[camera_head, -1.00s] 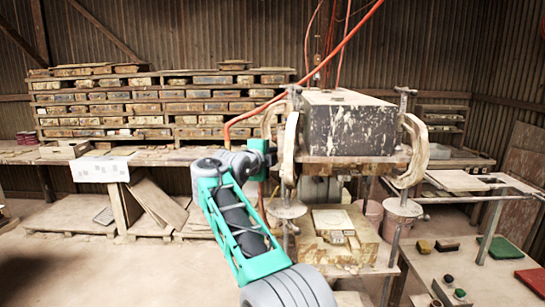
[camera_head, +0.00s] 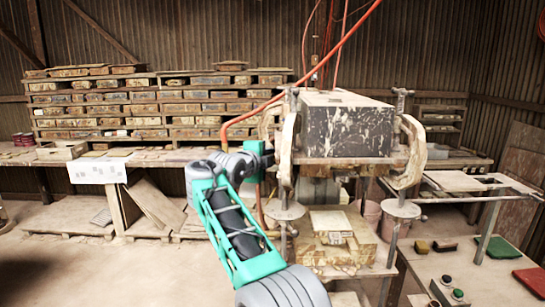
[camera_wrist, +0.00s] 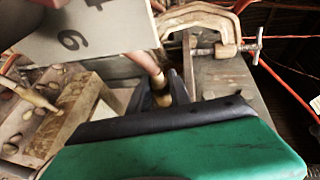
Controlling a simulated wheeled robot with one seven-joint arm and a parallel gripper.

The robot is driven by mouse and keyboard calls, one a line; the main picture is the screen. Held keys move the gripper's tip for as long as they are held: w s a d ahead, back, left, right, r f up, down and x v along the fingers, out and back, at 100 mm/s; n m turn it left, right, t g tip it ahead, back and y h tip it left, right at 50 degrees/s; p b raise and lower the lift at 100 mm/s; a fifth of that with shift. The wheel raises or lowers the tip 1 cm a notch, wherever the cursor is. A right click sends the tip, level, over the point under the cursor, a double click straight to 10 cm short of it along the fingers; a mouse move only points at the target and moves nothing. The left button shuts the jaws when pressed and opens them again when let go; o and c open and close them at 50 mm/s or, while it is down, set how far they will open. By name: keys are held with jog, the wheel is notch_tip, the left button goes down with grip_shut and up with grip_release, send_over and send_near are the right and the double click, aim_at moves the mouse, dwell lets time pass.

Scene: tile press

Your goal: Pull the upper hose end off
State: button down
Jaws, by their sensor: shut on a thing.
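In the wrist view my gripper (camera_wrist: 161,93) is shut, its two black fingers on either side of a brass-coloured hose end (camera_wrist: 161,82). A reddish-brown length runs up from it behind a pale plate marked 6. I cannot tell whether the hose end is seated on a fitting. In the head view my gripper (camera_head: 263,155) is at the left side of the press (camera_head: 347,132), mostly dark and small, and the hose end is hidden there. An orange hose (camera_head: 310,75) loops from the top right down to the left, behind my arm.
The pale plate (camera_wrist: 95,30) hangs close over the fingers in the wrist view. A rusty clamp (camera_wrist: 205,15) is close on the right. A lower press block (camera_head: 335,225) stands below. Shelves of moulds (camera_head: 160,103) line the back. Floor at left is clear.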

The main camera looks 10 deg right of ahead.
jog(key=a, duration=0.3)
jog(key=shift+w+a, duration=0.15)
jog(key=shift+w, duration=0.15)
jog(key=c, duration=1.7)
grip_release()
jog(key=shift+o, duration=1)
jog(key=shift+a, duration=0.25)
jog(key=b+v, duration=0.3)
jog(key=v, duration=0.4)
jog(key=shift+s, duration=0.35)
jog(key=shift+d, duration=0.1)
